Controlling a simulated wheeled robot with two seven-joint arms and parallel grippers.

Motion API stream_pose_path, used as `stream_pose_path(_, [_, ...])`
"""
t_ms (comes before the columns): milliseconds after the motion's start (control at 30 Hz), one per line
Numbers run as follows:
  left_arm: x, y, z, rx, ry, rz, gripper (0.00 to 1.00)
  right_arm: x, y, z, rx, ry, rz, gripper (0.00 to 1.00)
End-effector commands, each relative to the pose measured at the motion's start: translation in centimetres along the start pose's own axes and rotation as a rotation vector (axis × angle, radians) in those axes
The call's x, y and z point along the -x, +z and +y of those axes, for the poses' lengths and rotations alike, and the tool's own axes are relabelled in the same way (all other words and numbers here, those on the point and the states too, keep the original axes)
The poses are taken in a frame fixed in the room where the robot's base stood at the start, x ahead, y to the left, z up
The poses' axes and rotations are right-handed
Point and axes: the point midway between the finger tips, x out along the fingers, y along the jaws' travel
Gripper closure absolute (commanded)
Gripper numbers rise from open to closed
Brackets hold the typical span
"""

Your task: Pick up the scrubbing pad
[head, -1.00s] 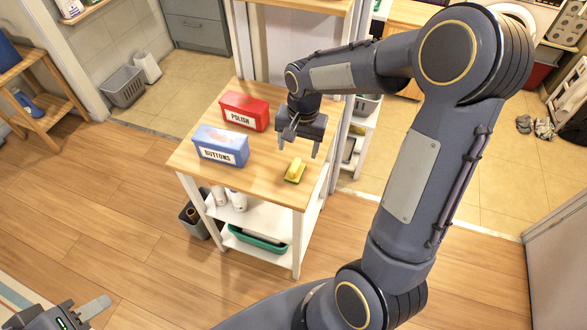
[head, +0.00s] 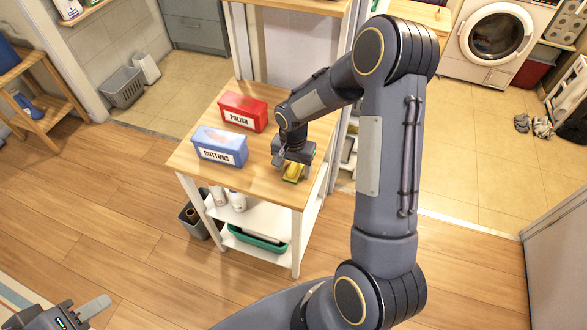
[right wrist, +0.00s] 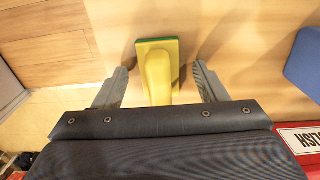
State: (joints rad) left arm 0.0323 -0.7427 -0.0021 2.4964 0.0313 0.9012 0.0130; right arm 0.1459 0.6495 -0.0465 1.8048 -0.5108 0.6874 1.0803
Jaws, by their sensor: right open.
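The scrubbing pad (head: 293,173) has a yellow body and a green edge. It lies on the wooden top of the white table (head: 262,190). My right gripper (head: 291,172) is right over it in the head view, hiding part of it. In the right wrist view the pad (right wrist: 158,72) lies between the two spread fingers of the right gripper (right wrist: 160,84), with a gap on each side. My left gripper (head: 88,318) is at the bottom left of the head view, far from the table, only partly in view.
A blue box labelled BUTTONS (head: 219,147) and a red box labelled POLISH (head: 243,112) stand on the tabletop left of and behind my right gripper. A green tray (head: 257,240) and white bottles sit on the shelf below. The tabletop's front left is clear.

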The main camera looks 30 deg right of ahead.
Motion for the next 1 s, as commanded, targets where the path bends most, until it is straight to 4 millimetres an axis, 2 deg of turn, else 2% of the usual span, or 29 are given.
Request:
stream_pose_path(100, [0.0,0.0,0.0,0.000,0.000,0.000,0.64,0.0,0.0,0.0,0.000,0.000,0.000,0.36])
stream_pose_path(467, [0.0,0.0,0.0,0.000,0.000,0.000,0.64,0.1,0.0,0.0,0.000,0.000,0.000,0.82])
stream_pose_path(767, [0.0,0.0,0.0,0.000,0.000,0.000,0.64,0.3,0.0,0.0,0.000,0.000,0.001,0.83])
stream_pose_path(867, [0.0,0.0,0.0,0.000,0.000,0.000,0.64,1.0,-0.1,0.0,0.000,0.000,0.002,0.83])
stream_pose_path(1000, [0.0,0.0,0.0,0.000,0.000,0.000,0.64,2.9,-0.1,-0.1,0.000,-0.003,0.004,0.83])
